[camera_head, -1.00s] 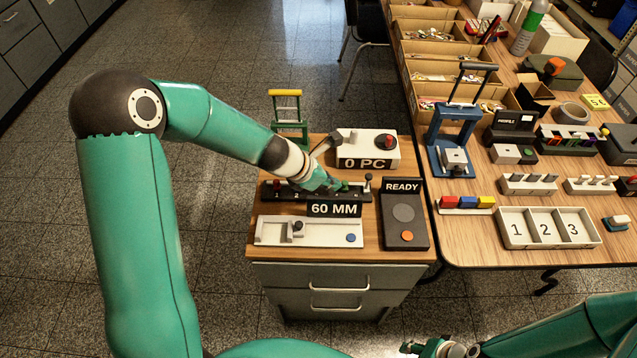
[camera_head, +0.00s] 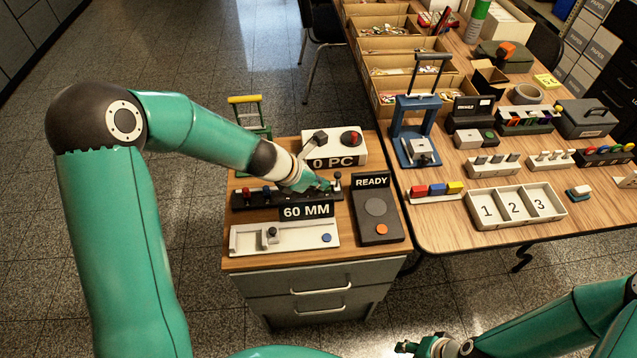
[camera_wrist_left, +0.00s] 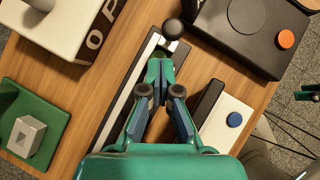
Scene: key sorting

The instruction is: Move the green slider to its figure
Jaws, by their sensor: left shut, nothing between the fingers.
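The black slider board (camera_head: 290,197) lies on the small wooden-topped cabinet, with a red knob (camera_head: 246,193) near its left end and a black ball knob (camera_head: 337,176) at its right end. My left gripper (camera_head: 326,186) is shut and empty, low over the board's right part. In the left wrist view its fingertips (camera_wrist_left: 160,68) are just short of the black ball knob (camera_wrist_left: 173,28). A dark green part, seemingly the green slider (camera_wrist_left: 159,53), shows just past the fingertips, mostly hidden; touching cannot be told. The board's figures are not readable here. My right gripper (camera_head: 432,346) is at the bottom edge.
A 60 MM sign (camera_head: 306,211) and a white gauge (camera_head: 262,239) with a blue button stand in front of the board. A READY box (camera_head: 376,228) is at the right, and a 0 PC box (camera_head: 341,149) with a red button is behind.

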